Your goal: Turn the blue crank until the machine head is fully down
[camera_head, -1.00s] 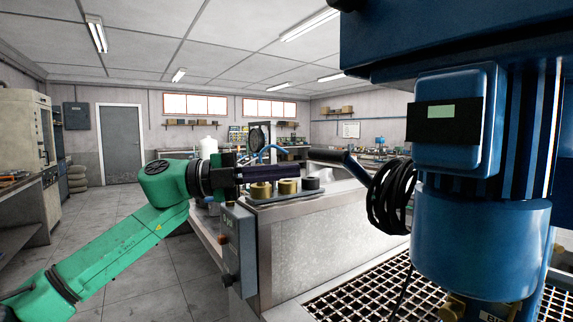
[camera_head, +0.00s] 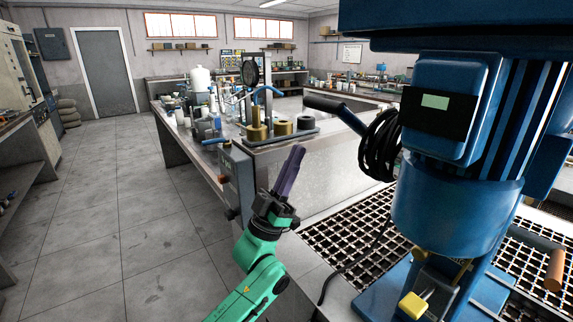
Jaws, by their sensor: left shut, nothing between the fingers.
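The blue machine head (camera_head: 450,215) with its motor fills the right of the head view. A crank (camera_head: 342,110) with a black grip and a short blue arm sticks out from its left side, its grip pointing up and left. The crank's inner end is hidden behind the coiled black cable. My left gripper (camera_head: 297,153) has purple fingers, which are shut, empty and pointing up. In the picture it is below and left of the crank, apart from it. My right gripper is not in view.
A dark grating (camera_head: 345,232) lies under the machine. A black cable coil (camera_head: 380,145) hangs beside the crank. A steel bench (camera_head: 325,165) with brass and dark weights (camera_head: 282,128) stands behind my left gripper. A grey control box (camera_head: 237,180) is on its side.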

